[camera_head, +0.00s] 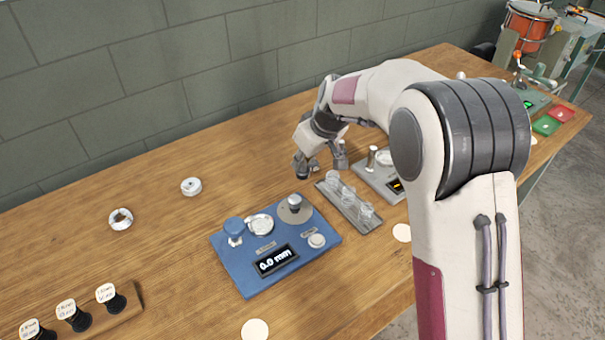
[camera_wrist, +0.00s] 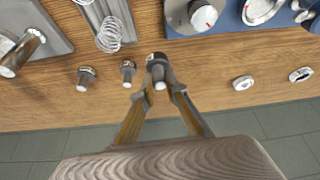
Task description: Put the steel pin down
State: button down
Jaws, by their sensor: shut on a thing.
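The steel pin (camera_wrist: 158,68) shows in the wrist view as a short dark-collared cylinder with a pale end. My gripper (camera_wrist: 161,92) is shut on it, with the fingertips on either side. In the head view my gripper (camera_head: 305,166) is low over the wooden table, behind the blue gauge plate. I cannot tell whether the pin touches the table. Two similar pins (camera_wrist: 127,72) (camera_wrist: 86,78) stand apart from it, to its left in the wrist view.
A grey tray of clear springs (camera_head: 322,190) and the blue gauge plate (camera_head: 246,281) reading 0.0 mm lie in front. A grey device (camera_head: 378,180) stands to the right. Two white round pieces (camera_head: 191,186) (camera_head: 121,218) lie left. Table between them and my gripper is bare.

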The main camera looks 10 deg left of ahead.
aim_at(305, 172)
jog(key=shift+f, duration=2.45)
jog(key=shift+f, duration=0.15)
jog(key=c, duration=2)
grip_release()
jog(key=shift+v, duration=6.1)
